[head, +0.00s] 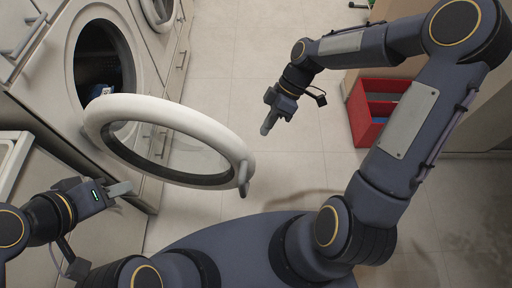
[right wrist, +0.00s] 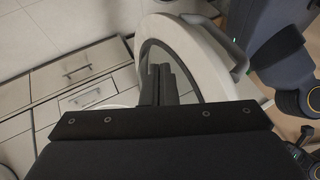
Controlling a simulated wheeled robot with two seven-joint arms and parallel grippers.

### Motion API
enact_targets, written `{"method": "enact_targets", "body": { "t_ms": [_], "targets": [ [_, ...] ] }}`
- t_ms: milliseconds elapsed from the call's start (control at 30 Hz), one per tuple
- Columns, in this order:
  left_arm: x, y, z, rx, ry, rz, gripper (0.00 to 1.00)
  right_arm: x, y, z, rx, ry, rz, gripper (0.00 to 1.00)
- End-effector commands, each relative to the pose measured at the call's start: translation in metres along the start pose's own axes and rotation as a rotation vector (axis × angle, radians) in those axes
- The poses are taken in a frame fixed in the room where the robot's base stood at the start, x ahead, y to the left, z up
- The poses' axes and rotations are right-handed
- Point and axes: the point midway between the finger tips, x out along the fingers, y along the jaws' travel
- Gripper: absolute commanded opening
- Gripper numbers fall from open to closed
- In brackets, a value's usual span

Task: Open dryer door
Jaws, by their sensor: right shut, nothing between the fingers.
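The round white dryer door (head: 232,143) with its glass pane stands swung wide open from the front of the dryer (head: 58,62), and its dark drum opening (head: 98,62) shows. The door's handle (head: 243,178) is on its right edge. My right gripper (head: 268,125) is shut and empty, apart from the door, above and right of the handle. In the right wrist view its fingers (right wrist: 161,84) are together in front of the door ring (right wrist: 190,50). My left gripper (head: 121,188) is beside the door's lower left; its finger gap cannot be made out.
A second machine with a round door (head: 159,10) is at the top. A red crate (head: 362,128) with compartments sits on the floor at the right. The tiled floor (head: 215,60) between them is clear. Some blue cloth shows inside the drum.

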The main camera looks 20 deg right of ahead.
Motion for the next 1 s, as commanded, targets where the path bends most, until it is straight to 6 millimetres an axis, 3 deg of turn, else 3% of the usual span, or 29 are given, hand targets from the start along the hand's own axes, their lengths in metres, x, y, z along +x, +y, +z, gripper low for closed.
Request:
{"method": "enact_targets", "body": {
  "t_ms": [200,500,1000],
  "targets": [
    [0.005,-0.002,0.002,0.0,0.0,0.0,0.36,0.048,-0.001,0.0,0.0,-0.001,-0.006,0.0],
    [0.002,-0.001,0.001,0.0,0.0,0.0,0.36,0.062,-0.033,-0.001,0.001,0.0,0.0,0.0],
    [0.003,-0.001,0.001,0.0,0.0,0.0,0.36,0.064,-0.036,0.0,0.01,0.005,0.005,0.0]
  ]
}}
